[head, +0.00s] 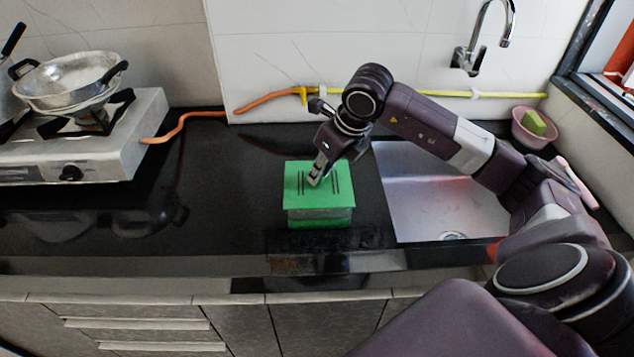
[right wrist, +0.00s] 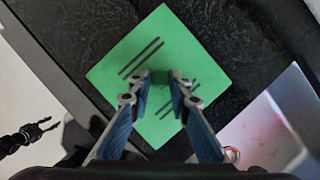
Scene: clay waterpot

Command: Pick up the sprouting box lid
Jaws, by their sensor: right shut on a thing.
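The sprouting box lid (head: 300,200) is a flat green square with dark slots. It tops a low clear box (head: 322,216) with a green base on the dark counter. My right gripper (head: 313,181) reaches down to the lid's middle and is shut on it. The right wrist view shows the lid (right wrist: 125,72) from above, with the two fingertips (right wrist: 160,78) close together at its centre between the slot groups. The part pinched is small and mostly hidden by the fingers. I cannot tell whether the lid touches the box.
A steel sink (head: 430,190) lies right of the box, under a tap (head: 475,50). A gas stove (head: 120,160) with a metal pan (head: 65,82) stands at the left. A pink bowl (head: 530,135) sits beyond the sink. The counter left of the box is clear.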

